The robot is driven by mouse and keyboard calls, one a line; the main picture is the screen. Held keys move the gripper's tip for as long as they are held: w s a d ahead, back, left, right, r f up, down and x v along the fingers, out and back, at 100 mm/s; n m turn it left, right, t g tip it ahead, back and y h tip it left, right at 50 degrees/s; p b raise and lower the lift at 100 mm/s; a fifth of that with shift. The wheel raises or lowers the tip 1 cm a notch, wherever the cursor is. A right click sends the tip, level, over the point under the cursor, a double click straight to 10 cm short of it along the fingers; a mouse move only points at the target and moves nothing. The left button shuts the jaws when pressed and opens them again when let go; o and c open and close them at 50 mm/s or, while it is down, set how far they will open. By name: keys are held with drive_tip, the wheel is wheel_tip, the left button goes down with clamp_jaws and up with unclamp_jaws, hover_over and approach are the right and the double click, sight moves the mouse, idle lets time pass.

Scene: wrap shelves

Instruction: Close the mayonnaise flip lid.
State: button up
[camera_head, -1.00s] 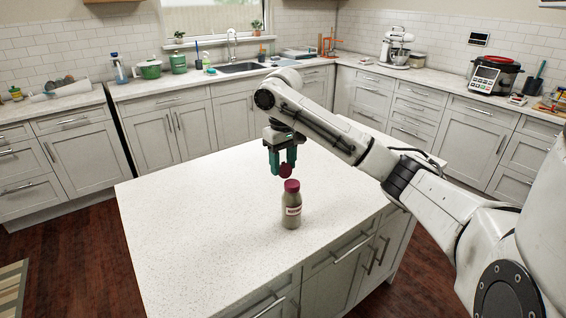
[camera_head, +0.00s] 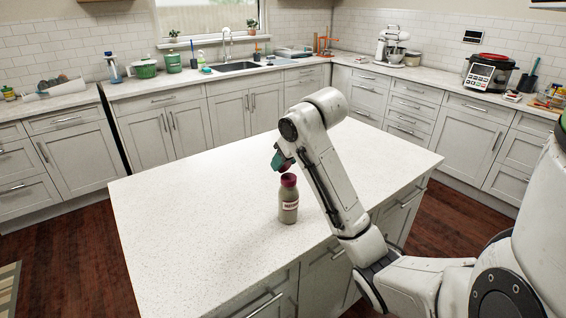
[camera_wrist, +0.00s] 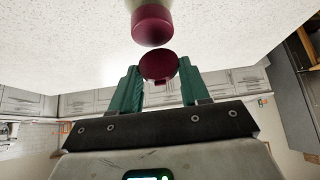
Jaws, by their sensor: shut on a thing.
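The mayonnaise bottle (camera_head: 289,207) stands upright on the white island counter, greyish with a label and a dark red cap (camera_head: 288,181). Its round dark red flip lid (camera_wrist: 158,66) is raised off the cap, toward my gripper. In the wrist view the lid lies between the two green fingertips of my gripper (camera_wrist: 158,78), and the cap (camera_wrist: 152,27) is beyond it. In the head view my gripper (camera_head: 281,161) is just above the bottle, partly hidden by my arm. It is shut on the lid. The hinge is not clearly visible.
The island counter (camera_head: 190,200) is otherwise bare, with free room left of and behind the bottle. Its front edge lies a short way in front of the bottle.

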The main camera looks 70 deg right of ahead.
sight(284, 170)
drive_tip(key=t+h+b, duration=0.1)
drive_tip(key=b, duration=0.1)
drive_tip(key=s+f+t+h+b, duration=0.1)
drive_tip(key=t+b, duration=0.1)
drive_tip(key=a+f+t+b, duration=0.1)
drive_tip(key=b, duration=0.1)
drive_tip(key=shift+s+a+t+h+b, duration=0.1)
drive_tip(key=shift+s+t+h+b, duration=0.2)
drive_tip(key=shift+s+t+h, duration=0.1)
drive_tip(key=b, duration=0.1)
drive_tip(key=t+h+b, duration=0.1)
drive_tip(key=b, duration=0.1)
drive_tip(key=t+b, duration=0.1)
drive_tip(key=shift+s+a+f+h+b, duration=0.2)
drive_tip(key=shift+s+f+h+b, duration=0.1)
drive_tip(key=shift+f, duration=0.05)
drive_tip(key=shift+s+t+h+b, duration=0.15)
drive_tip(key=shift+t+h+b, duration=0.25)
drive_tip(key=shift+t+b, duration=0.65)
drive_tip(key=o, duration=1.1)
drive_tip(key=shift+a+r, duration=0.1)
drive_tip(key=shift+c, duration=0.2)
